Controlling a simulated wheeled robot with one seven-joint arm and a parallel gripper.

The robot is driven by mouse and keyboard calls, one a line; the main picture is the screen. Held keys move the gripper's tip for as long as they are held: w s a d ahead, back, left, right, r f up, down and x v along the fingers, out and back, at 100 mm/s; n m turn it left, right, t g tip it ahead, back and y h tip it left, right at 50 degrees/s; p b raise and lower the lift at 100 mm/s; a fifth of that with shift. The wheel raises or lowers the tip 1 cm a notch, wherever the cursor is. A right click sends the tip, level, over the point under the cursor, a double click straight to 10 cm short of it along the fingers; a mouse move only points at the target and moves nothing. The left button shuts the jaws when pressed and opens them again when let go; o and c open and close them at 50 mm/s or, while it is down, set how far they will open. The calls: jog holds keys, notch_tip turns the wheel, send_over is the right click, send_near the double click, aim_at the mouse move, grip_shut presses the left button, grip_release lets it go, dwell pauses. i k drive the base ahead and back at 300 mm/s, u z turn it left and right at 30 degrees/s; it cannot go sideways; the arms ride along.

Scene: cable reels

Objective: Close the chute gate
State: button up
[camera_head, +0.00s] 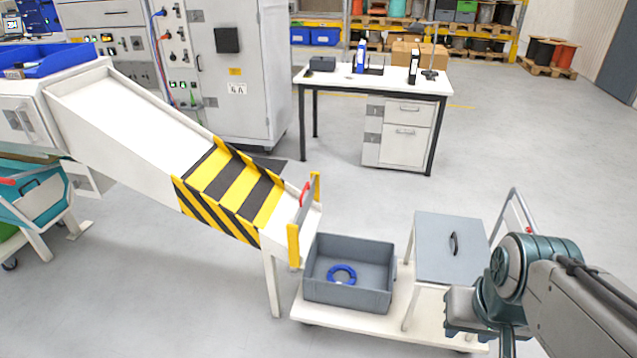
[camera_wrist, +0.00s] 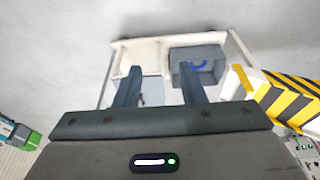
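The chute (camera_head: 130,115) slopes down to the right and has a yellow-and-black striped section near its low end. The chute gate (camera_head: 306,207) is a narrow grey plate with a red handle (camera_head: 305,193), between two yellow posts at the chute mouth. I cannot tell how far it is raised. A yellow post (camera_wrist: 243,79) and the stripes also show at the right in the wrist view. My gripper (camera_wrist: 158,72) has its two fingers apart with nothing held. In the head view it is at the lower right, well apart from the gate, its fingertips mostly cut off.
A grey bin (camera_head: 350,295) with a blue ring (camera_head: 342,274) inside stands below the chute mouth on a white cart (camera_head: 375,323). A grey-topped stand (camera_head: 451,247) with a black handle is between the bin and my arm. A desk (camera_head: 375,84) stands behind, with open floor before it.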

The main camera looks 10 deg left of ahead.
aim_at(305, 203)
jog(key=k, duration=0.6)
jog(key=u, duration=0.6)
jog(key=i, duration=0.6)
jog(key=u, duration=0.75)
jog(key=i, duration=0.9)
jog(key=z, duration=0.55)
jog(key=i, duration=0.95)
jog(key=z, duration=0.8)
